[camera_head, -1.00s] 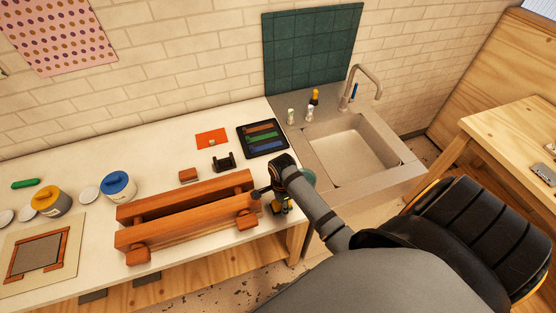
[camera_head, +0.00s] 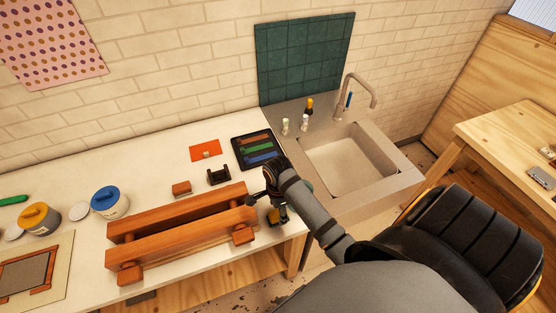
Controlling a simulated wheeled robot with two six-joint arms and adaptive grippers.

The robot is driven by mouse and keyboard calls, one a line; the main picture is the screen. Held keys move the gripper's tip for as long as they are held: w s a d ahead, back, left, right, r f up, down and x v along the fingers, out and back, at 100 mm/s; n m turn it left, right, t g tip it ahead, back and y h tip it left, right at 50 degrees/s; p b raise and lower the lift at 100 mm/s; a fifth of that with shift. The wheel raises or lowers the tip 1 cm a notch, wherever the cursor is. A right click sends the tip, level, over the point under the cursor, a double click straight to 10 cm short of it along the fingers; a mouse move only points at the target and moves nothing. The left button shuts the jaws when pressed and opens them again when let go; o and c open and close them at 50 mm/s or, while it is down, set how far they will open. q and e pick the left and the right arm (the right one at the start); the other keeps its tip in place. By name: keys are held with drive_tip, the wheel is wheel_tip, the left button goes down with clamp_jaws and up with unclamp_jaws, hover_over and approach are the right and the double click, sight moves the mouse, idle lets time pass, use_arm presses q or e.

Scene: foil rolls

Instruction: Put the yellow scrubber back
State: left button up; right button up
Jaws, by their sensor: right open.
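A small yellow and dark object (camera_head: 274,216), possibly the scrubber, shows at the right end of the white counter, just below my right gripper (camera_head: 262,204). The gripper partly covers it, and I cannot tell whether they touch. My right gripper is open, pointing down beside the right end of the long wooden rails. Another upright item with a yellow-orange top and dark body (camera_head: 309,107) stands behind the sink (camera_head: 348,160); it is too small to identify. My left gripper is out of view.
Long reddish wooden rails (camera_head: 180,240) lie left of my gripper. A black tray with coloured strips (camera_head: 236,141), a small black stand (camera_head: 218,177) and an orange sheet (camera_head: 205,150) lie behind. Lidded pots (camera_head: 110,203) stand left. The back counter is mostly clear.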

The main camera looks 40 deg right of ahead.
sight(278, 214)
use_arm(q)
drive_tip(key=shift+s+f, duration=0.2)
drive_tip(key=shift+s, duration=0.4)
use_arm(e)
wheel_tip(278, 214, up, 8)
drive_tip(key=shift+f, duration=0.15)
